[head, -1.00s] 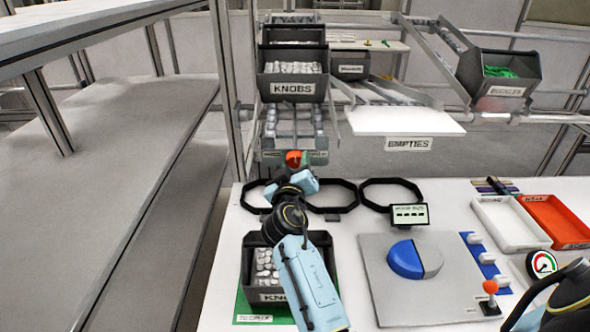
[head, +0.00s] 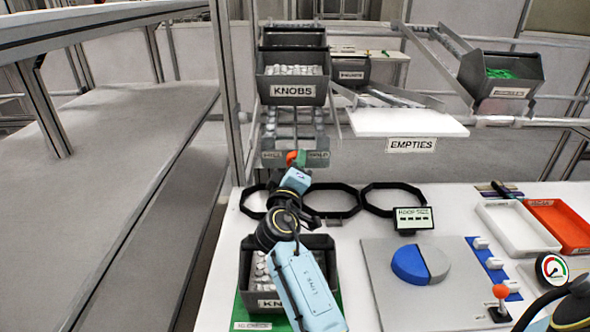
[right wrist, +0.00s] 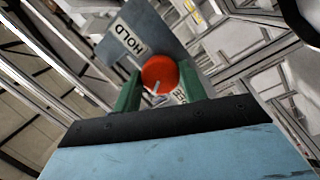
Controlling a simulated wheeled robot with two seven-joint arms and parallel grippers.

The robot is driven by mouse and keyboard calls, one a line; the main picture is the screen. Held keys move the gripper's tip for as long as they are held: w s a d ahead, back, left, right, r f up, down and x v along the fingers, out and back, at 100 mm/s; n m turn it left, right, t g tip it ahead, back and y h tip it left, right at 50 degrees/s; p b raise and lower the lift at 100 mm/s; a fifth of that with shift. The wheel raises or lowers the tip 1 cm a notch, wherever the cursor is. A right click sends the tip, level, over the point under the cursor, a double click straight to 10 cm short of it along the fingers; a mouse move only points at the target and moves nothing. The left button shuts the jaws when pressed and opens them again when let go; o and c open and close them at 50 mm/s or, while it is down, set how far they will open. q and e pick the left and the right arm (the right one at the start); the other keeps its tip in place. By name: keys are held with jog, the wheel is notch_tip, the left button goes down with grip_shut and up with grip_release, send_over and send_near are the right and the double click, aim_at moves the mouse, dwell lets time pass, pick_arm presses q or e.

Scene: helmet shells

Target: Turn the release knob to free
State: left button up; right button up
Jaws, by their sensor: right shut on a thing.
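The red release knob (right wrist: 159,72) sits on a grey plate (right wrist: 146,28) in the right wrist view. My right gripper (right wrist: 161,84) is shut on it, one green finger on either side. A pale pointer line on the knob points down toward the gripper's palm. The HOLD label (right wrist: 127,38) is clear at the upper left; a second label is mostly hidden behind the knob and the right finger. In the head view the knob (head: 291,157) shows small below the rack, at my right gripper's tip (head: 297,160). My left gripper is not in view.
A KNOBS bin (head: 293,90) hangs above the plate, and another bin (head: 262,301) stands on the bench under my arm. Black hoops (head: 392,187) lie beyond it. A blue and grey disc (head: 408,265), trays (head: 517,243) and a gauge (head: 552,268) are at the right.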

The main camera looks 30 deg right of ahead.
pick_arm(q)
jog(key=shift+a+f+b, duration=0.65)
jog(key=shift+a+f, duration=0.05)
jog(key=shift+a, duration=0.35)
pick_arm(e)
jog(key=n, duration=0.3)
jog(key=shift+h, duration=0.4)
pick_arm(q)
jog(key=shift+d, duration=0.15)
pick_arm(e)
jog(key=o, duration=1)
jog(key=shift+c, duration=0.2)
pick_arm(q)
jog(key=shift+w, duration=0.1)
